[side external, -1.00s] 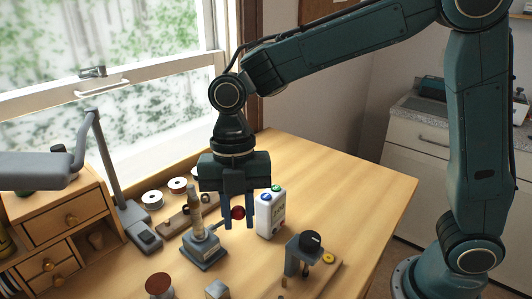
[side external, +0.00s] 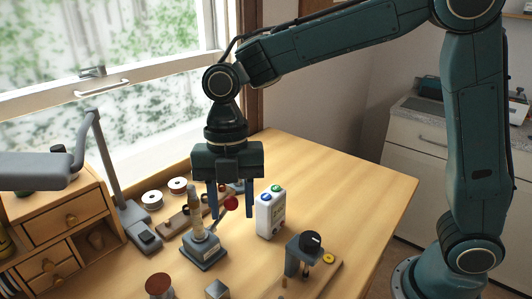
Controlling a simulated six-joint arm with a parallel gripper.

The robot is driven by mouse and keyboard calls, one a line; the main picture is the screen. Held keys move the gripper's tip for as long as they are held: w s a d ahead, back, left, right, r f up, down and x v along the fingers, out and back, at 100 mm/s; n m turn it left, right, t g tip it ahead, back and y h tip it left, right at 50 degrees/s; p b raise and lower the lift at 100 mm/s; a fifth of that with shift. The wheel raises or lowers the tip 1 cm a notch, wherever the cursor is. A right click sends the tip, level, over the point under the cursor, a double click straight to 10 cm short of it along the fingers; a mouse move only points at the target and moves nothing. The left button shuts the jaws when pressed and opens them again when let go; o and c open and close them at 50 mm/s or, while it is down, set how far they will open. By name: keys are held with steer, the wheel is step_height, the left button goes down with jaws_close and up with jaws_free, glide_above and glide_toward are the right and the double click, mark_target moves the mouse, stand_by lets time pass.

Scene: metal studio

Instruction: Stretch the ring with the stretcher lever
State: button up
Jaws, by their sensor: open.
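The ring stretcher (side external: 203,251) stands on the wooden bench, a dark grey base with an upright tapered mandrel (side external: 195,205). Its lever ends in a red ball knob (side external: 231,203) that sticks up to the right of the mandrel. My gripper (side external: 232,214) points down with its two blue fingers apart. It is open, and the red knob appears between the fingers in this view. I cannot tell whether a finger touches the knob. The ring is too small to make out on the mandrel.
A white box (side external: 270,214) with blue and green buttons stands close to the right finger. A grey device with a black knob (side external: 310,241) sits at the front right. White spools (side external: 152,199) and a lamp (side external: 125,205) are at the left. The bench's right side is clear.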

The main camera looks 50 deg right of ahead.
step_height(320, 180, up, 7)
steer(key=d, duration=0.1)
steer(key=shift+w+r, duration=0.15)
steer(key=shift+w, duration=0.3)
stand_by(0.5)
step_height(320, 180, up, 3)
steer(key=n+t, duration=0.1)
steer(key=n, duration=0.6)
steer(key=shift+n, duration=0.3)
steer(key=f, duration=0.4)
steer(key=a+f, duration=0.1)
steer(key=f, duration=0.8)
steer(key=shift+w+a+f, duration=0.1)
steer(key=shift+a+f, duration=0.05)
steer(key=shift+f, duration=0.2)
